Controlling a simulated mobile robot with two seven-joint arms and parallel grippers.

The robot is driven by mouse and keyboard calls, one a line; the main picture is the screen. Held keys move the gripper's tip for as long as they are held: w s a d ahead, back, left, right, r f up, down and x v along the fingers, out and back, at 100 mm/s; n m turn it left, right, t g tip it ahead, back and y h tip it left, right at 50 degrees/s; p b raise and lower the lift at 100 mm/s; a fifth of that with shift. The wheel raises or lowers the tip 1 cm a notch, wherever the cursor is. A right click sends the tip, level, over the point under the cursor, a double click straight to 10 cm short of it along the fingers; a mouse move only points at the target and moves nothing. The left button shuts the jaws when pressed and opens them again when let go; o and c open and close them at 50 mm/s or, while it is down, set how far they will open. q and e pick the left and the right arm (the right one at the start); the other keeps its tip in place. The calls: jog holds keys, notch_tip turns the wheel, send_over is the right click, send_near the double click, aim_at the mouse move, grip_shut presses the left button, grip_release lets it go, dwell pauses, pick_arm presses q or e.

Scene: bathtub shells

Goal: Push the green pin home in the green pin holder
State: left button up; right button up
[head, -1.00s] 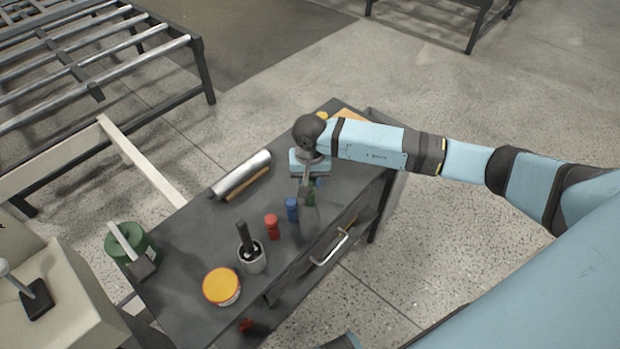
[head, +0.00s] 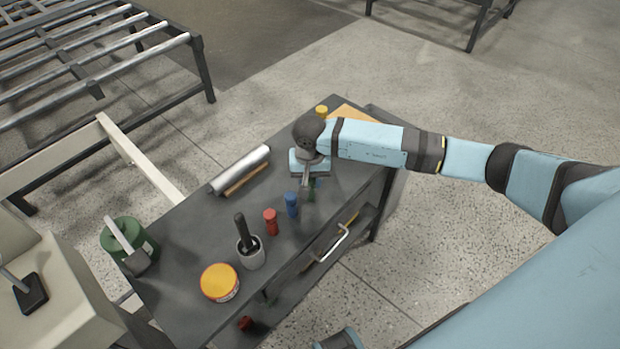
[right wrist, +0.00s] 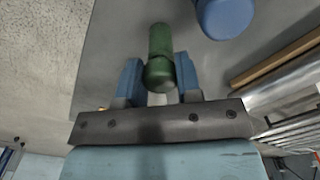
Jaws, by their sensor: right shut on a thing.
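My right gripper (head: 312,186) is over the worktable's right part, pointing down. In the right wrist view its two blue fingers (right wrist: 159,82) are shut on a green cylindrical piece, the green pin (right wrist: 160,72), one finger on each side. In the head view only a little of the green (head: 312,194) shows beneath the gripper. I cannot tell the green pin holder apart from the pin, nor how deep the pin sits.
A blue piece (head: 292,205) and a red piece (head: 270,222) stand in a row to the left on the dark worktable (head: 190,235). A yellow piece (head: 321,111) stands behind.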

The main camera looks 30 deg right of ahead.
pick_arm(q)
jog(key=shift+s+d+f, duration=0.1)
jog(key=shift+s+f, duration=0.2)
jog(key=shift+f, duration=0.45)
pick_arm(e)
jog(key=shift+s+f, duration=0.15)
jog(key=shift+f, duration=0.1)
jog(key=shift+w+r+p, duration=0.15)
jog(key=shift+r+p, duration=0.35)
jog(key=shift+r, duration=0.45)
jog(key=shift+w+r+p, duration=0.1)
jog(key=shift+r+p, duration=0.4)
jog(key=shift+r, duration=0.85)
pick_arm(q)
jog(key=shift+w+d+r, duration=0.1)
jog(key=shift+w+r, duration=0.1)
jog(key=shift+r, duration=0.95)
jog(key=shift+f+b, duration=0.2)
jog(key=shift+b, duration=0.2)
